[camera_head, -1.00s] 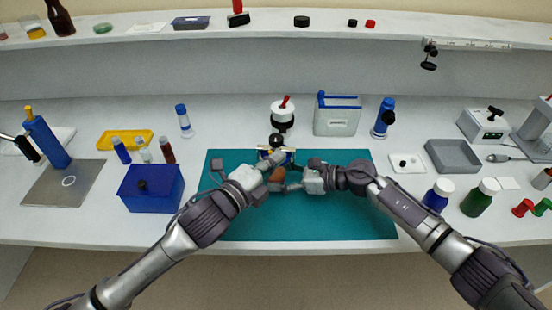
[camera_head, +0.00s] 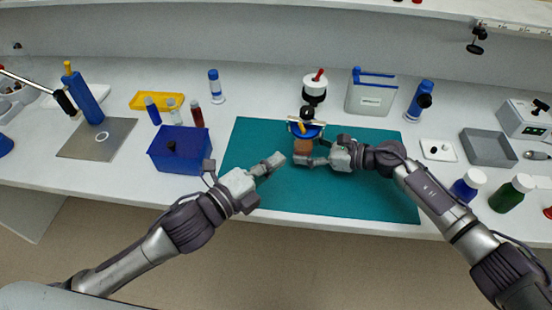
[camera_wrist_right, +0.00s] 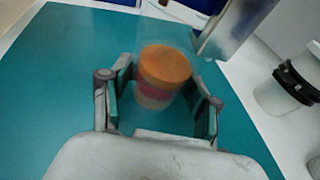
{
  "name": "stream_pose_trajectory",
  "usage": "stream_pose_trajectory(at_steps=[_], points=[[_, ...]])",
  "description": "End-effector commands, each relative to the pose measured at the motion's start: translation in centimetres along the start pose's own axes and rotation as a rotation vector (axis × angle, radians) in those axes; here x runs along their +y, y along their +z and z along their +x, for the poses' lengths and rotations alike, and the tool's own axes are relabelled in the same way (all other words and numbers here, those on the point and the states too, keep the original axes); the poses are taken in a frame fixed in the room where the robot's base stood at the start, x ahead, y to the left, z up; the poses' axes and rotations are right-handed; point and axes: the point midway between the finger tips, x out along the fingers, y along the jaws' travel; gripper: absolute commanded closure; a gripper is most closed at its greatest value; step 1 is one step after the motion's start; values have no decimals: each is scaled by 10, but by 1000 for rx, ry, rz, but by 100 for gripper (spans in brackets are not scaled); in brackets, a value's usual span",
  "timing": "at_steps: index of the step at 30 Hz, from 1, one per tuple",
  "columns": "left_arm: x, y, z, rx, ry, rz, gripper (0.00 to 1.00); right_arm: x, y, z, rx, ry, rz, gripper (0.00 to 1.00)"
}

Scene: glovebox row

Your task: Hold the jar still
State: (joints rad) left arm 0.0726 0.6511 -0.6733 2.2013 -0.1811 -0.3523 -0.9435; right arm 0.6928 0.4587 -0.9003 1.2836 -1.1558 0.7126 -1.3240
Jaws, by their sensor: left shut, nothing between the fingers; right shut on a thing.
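The jar (camera_head: 303,146) looks orange-brown in the head view and stands near the back edge of the teal mat (camera_head: 340,195). In the right wrist view the jar (camera_wrist_right: 164,72) is clear, with an orange layer above a pink band. My right gripper (camera_head: 311,160) is shut on the jar, with one finger on each side in the wrist view (camera_wrist_right: 160,92). My left gripper (camera_head: 279,160) is shut and empty, a little left of the jar and apart from it.
A small blue and yellow device (camera_head: 305,128) stands right behind the jar. A blue box (camera_head: 180,150) is left of the mat. A white switch plate (camera_head: 437,150) and a grey tray (camera_head: 490,147) are to the right. The front of the mat is clear.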

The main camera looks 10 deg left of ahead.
Motion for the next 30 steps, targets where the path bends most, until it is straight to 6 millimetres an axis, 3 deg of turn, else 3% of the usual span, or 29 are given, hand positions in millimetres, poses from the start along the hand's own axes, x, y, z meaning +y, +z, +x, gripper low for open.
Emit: stream_pose_trajectory(at_steps=[2,3,8,20,23,30], points=[[0,0,0,0,0,0,100,0,0,0,0,1,0,58],[0,0,0,0,0,0,100,0,0,0,0,1,0,37],[0,0,0,0,0,0,100,0,0,0,0,1,0,11],[0,0,0,0,0,-1,100,0,-1,-5,1,-1,1,10],[0,0,0,0,0,0,100,-1,-1,-17,1,-2,1,10],[0,0,0,0,0,-1,100,0,-2,-68,3,-1,1,10]])
